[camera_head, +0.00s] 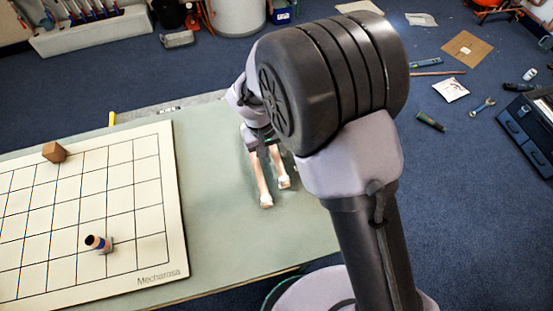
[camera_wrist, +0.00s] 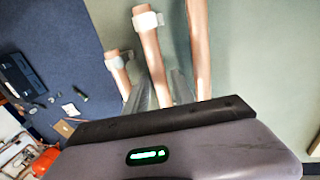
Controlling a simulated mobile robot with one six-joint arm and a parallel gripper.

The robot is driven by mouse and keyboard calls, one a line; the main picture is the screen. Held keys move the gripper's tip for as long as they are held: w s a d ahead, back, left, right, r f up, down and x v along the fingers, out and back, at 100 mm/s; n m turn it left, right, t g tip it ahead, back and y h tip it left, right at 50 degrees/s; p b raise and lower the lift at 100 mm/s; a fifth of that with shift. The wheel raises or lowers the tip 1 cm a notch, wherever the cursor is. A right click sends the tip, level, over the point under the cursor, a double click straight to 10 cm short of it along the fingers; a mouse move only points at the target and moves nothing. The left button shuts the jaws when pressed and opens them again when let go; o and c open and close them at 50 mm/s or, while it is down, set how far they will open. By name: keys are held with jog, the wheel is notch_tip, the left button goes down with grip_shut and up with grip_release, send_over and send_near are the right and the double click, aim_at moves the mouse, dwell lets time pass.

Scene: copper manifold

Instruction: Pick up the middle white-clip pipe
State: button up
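Three copper pipes show in the wrist view. The left pipe (camera_wrist: 121,76) and the middle pipe (camera_wrist: 153,55) each have a white clip near the end. The right pipe (camera_wrist: 199,45) shows no clip in view, as its end is cut off. Grey fingers of my gripper (camera_wrist: 160,90) show on both sides of the middle pipe, close to it. Whether they touch it is unclear. In the head view my gripper (camera_head: 262,143) is over the green table, with two white-clipped pipe ends reaching out from under it. My arm hides the rest.
The pale green table (camera_head: 215,215) is clear in front of the pipes. A white gridded board (camera_head: 120,205) lies to the left, with a brown block (camera_head: 54,152) and a small dark-topped cylinder (camera_head: 98,243) on it. Tools and a dark case (camera_head: 530,125) lie on the blue floor at right.

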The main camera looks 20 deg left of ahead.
jog(key=shift+w+d+f, duration=0.1)
jog(key=shift+f, duration=0.5)
jog(key=shift+w+d+f, duration=0.1)
jog(key=shift+f, duration=0.5)
jog(key=shift+r, duration=0.15)
grip_shut()
